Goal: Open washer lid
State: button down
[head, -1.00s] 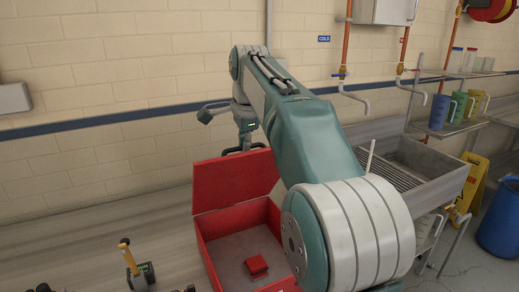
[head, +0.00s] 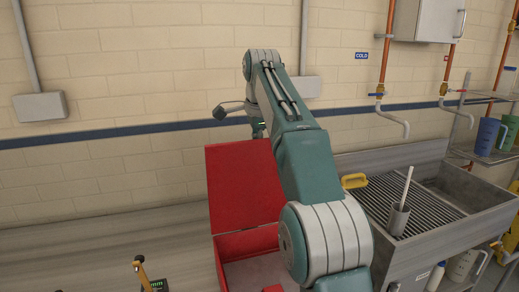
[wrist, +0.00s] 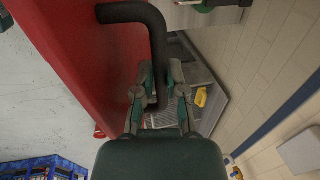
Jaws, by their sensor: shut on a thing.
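The red washer (head: 236,245) stands in the lower middle of the head view, with its inside partly visible. Its red lid (head: 243,188) is raised and stands up steeply at the back. The lid also fills the upper left of the wrist view (wrist: 72,50). A bent black handle (wrist: 152,22) is on the lid's outer face. In the head view, the gripper is mostly hidden behind the lid and my arm.
A steel sink with a ribbed drainboard (head: 425,240) is on the right. It holds a grey cup (head: 398,219) with a white stick and a yellow item (head: 354,181). A tiled wall (head: 130,90) is close behind.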

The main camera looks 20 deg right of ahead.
jog(key=shift+w+r, duration=0.1)
jog(key=shift+w, duration=0.15)
dwell(0.3)
jog(key=c, duration=0.7)
grip_release()
jog(key=shift+a, duration=0.1)
